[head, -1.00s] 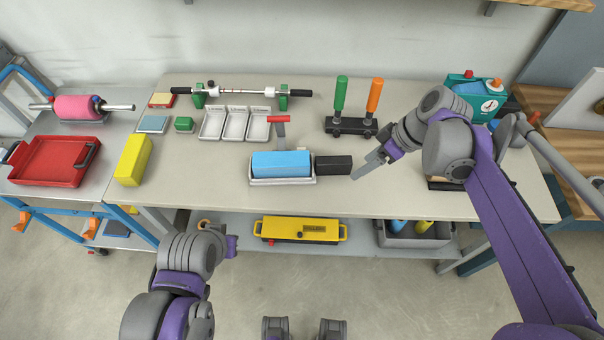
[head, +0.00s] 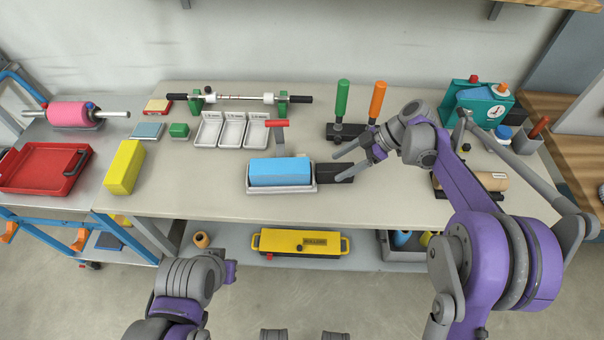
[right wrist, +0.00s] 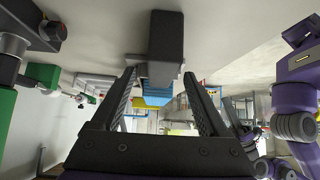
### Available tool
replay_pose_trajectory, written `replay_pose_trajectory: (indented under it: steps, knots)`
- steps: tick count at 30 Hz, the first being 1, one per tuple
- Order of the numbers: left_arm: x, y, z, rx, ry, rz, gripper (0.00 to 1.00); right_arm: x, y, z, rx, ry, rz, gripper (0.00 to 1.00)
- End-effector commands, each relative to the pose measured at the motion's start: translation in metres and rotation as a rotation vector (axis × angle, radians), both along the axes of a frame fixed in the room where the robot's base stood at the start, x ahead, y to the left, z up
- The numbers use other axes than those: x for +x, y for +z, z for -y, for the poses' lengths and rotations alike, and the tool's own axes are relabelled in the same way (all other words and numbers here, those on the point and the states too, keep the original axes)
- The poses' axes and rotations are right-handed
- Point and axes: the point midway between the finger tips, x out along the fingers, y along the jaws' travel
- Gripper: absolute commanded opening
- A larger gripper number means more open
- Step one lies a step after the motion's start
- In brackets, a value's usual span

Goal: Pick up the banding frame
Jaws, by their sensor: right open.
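What I take to be the banding frame is the pale rectangular frame (head: 283,189) around a blue block (head: 281,172) at the table's middle. A dark block-like grip (head: 336,173) stands at its right end. My right gripper (head: 338,166) is open, its fingertips at this dark grip. In the right wrist view the dark grip (right wrist: 166,40) lies between the lines of the two spread fingers (right wrist: 163,85), not clamped. The blue block (right wrist: 158,95) shows behind it. My left wrist (head: 205,276) is low in front of the table; its fingers cannot be made out.
White trays (head: 231,130) and a yellow block (head: 125,167) lie left. The front table strip is clear.

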Motion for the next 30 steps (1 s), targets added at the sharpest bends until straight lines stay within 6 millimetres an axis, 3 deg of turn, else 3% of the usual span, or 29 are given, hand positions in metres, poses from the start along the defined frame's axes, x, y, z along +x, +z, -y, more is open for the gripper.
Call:
replay_pose_trajectory:
  steps: [9,18,30]
  knots:
    - [0.0,-0.002,0.0,0.0,0.0,-0.001,0.0,-0.004,-0.032,-0.03,0.0,0.001,0.0,0.78]
    - [0.0,-0.002,0.0,0.0,0.0,-0.001,0.0,-0.004,-0.036,-0.033,-0.001,-0.001,0.0,0.78]
    - [0.0,-0.002,0.0,0.0,0.0,-0.001,0.0,-0.004,-0.035,-0.033,-0.001,-0.001,-0.001,0.06]
